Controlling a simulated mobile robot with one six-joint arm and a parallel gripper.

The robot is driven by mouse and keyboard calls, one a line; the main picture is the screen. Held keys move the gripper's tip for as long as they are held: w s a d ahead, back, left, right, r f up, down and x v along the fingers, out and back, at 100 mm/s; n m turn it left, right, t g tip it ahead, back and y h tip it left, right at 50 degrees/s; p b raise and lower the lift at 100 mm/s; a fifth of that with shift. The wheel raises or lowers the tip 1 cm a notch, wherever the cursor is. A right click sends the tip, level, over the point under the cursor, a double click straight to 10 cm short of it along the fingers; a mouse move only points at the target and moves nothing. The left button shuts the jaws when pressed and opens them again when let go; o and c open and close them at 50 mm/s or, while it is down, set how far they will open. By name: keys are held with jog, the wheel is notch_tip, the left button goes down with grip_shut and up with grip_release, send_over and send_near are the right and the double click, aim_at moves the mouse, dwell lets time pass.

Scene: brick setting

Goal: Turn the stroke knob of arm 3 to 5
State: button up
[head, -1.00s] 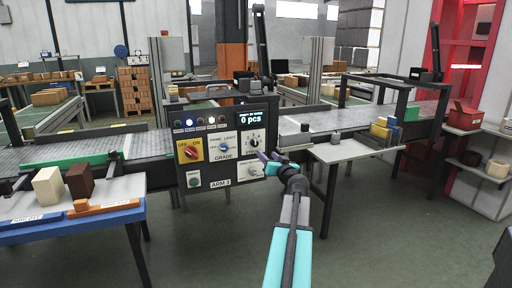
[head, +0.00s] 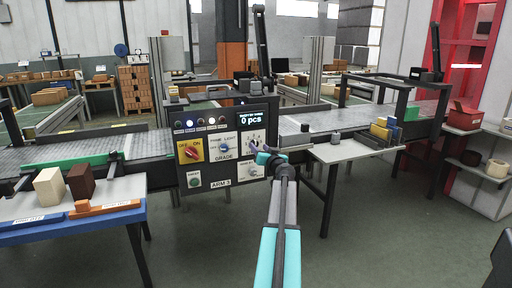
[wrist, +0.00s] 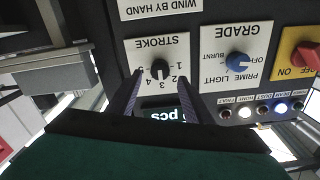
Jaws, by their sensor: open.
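The stroke knob (wrist: 159,69) is a small dark knob on a white plate marked STROKE, with numbers around it. The wrist view shows it upside down, and I cannot read its pointer setting with certainty. It sits on the dark control panel (head: 208,172) labelled ARM 3. My gripper (wrist: 160,78) is open, with one finger on each side of the knob in the wrist view; contact is not visible. In the head view my gripper (head: 259,150) is in front of the stroke plate and partly hides it.
The blue grade knob (wrist: 237,62) and the red off/on switch (wrist: 306,57) are beside the stroke plate. A "wind by hand" plate (head: 250,171) is below it, and a pcs display (head: 249,90) above. A grey side table (head: 345,151) stands to the right.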

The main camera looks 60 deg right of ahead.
aim_at(255, 144)
jog(key=shift+x, duration=1.55)
jog(key=c, duration=1)
jog(key=shift+a, duration=0.55)
jog(key=shift+c, duration=0.3)
jog(key=shift+d, duration=0.5)
